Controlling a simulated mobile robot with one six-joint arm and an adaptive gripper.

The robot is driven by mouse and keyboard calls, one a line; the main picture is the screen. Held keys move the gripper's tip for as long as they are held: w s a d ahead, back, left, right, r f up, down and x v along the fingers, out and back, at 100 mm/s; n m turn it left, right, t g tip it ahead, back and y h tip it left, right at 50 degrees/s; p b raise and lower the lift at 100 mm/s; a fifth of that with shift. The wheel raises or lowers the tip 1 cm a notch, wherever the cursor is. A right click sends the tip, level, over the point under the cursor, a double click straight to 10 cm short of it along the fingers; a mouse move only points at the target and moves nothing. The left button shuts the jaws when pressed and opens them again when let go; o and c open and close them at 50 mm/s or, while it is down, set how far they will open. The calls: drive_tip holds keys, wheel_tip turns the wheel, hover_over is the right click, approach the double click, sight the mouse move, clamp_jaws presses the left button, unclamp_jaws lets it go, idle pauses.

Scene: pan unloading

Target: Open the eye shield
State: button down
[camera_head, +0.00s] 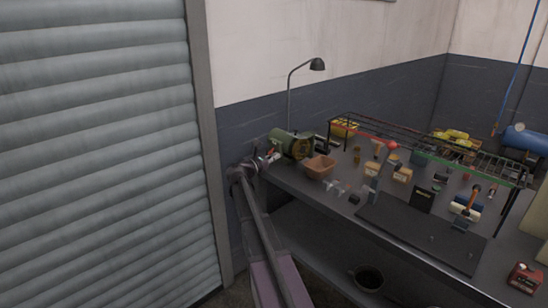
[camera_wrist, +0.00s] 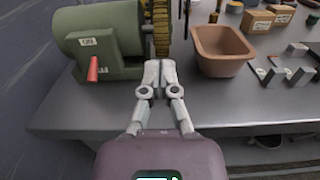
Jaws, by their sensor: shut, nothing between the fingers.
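A green bench grinder (camera_head: 290,143) stands at the left end of the workbench. No eye shield can be made out clearly. My gripper (camera_wrist: 160,66) is shut and empty, its fingertips just in front of and below the wheel; I cannot tell whether they touch anything. In the head view my gripper (camera_head: 273,157) is at the grinder's front left.
A brown clay pot (camera_wrist: 222,48) stands right of my gripper. Grey metal blocks (camera_wrist: 272,77) and small boxes (camera_wrist: 258,22) lie further right. A lamp (camera_head: 317,64) rises behind the grinder. The workbench's front edge (camera_wrist: 230,130) runs below my gripper. A roller shutter (camera_head: 95,150) is at left.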

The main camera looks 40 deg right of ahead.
sight(295, 145)
drive_tip(key=d, duration=0.2)
drive_tip(key=w+d, duration=0.1)
drive_tip(key=d, duration=0.2)
drive_tip(key=d+r+p, duration=0.1)
drive_tip(key=d, duration=0.2)
drive_tip(key=shift+w, duration=0.15)
drive_tip(key=r+p, duration=0.3)
drive_tip(key=shift+d, duration=0.35)
drive_tip(key=shift+d, duration=0.15)
